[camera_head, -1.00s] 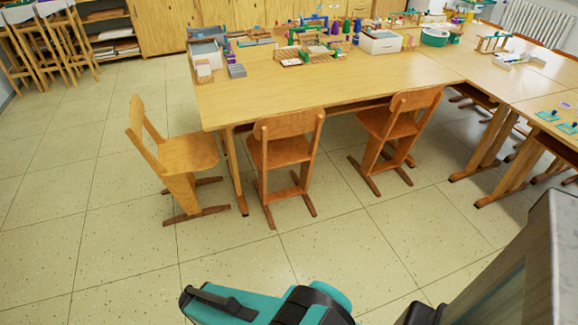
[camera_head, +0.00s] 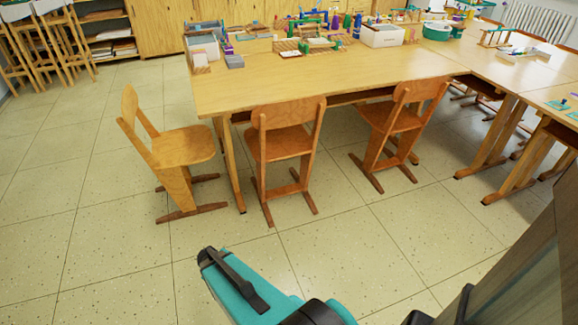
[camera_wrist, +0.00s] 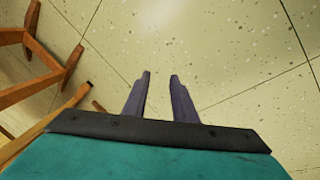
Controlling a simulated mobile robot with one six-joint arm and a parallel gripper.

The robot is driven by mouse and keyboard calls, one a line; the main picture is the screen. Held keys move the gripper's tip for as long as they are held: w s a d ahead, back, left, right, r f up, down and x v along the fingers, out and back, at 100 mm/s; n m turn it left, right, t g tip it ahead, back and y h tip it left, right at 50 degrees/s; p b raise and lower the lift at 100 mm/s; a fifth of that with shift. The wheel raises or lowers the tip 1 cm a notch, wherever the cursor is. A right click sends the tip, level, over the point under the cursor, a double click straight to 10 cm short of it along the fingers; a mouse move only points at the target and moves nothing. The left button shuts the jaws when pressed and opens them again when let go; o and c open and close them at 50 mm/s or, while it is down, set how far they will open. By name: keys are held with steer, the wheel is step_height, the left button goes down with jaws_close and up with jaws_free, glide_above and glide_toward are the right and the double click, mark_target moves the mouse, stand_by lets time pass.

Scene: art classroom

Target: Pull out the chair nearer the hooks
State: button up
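Three wooden chairs stand at the near table (camera_head: 330,82). The left chair (camera_head: 182,147) is at the table's left end, turned sideways. The middle chair (camera_head: 288,142) and the right chair (camera_head: 398,120) stand along the front edge, backs towards me, seats partly under the tabletop. I cannot make out any hooks. My gripper (camera_wrist: 160,77) is open and empty above the floor in the wrist view. Wooden chair legs (camera_wrist: 42,65) show at its upper left, apart from the fingers; I cannot tell whose. In the head view my arm's teal end is low in front of the chairs; the fingers are hidden.
Boxes, trays and toys cover the table's back part. Another table (camera_head: 545,82) adjoins on the right. A dark cabinet-like surface (camera_head: 535,270) rises close at the lower right. Tall stools (camera_head: 62,40) stand at the far left. Tiled floor (camera_head: 110,260) is clear at left and before the chairs.

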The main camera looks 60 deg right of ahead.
steer(key=w+d+f+t+h+b, duration=0.1)
steer(key=w+d+t+b, duration=0.15)
steer(key=d, duration=0.45)
steer(key=w+d+t+h+b, duration=0.1)
steer(key=w+d+b, duration=0.25)
steer(key=d, duration=0.35)
steer(key=n+t+h+b, duration=0.5)
steer(key=n+t+b, duration=0.45)
steer(key=b, duration=1.05)
glide_toward(289, 157)
steer(key=a+v, duration=0.1)
steer(key=v, duration=0.5)
steer(key=shift+w+d+f+n, duration=0.1)
steer(key=shift+w+d+n, duration=0.15)
steer(key=shift+d+n, duration=0.1)
steer(key=shift+w, duration=0.1)
steer(key=shift+d+p+x, duration=0.2)
steer(key=shift+p+x, duration=0.25)
steer(key=shift+x, duration=8.85)
jaws_close()
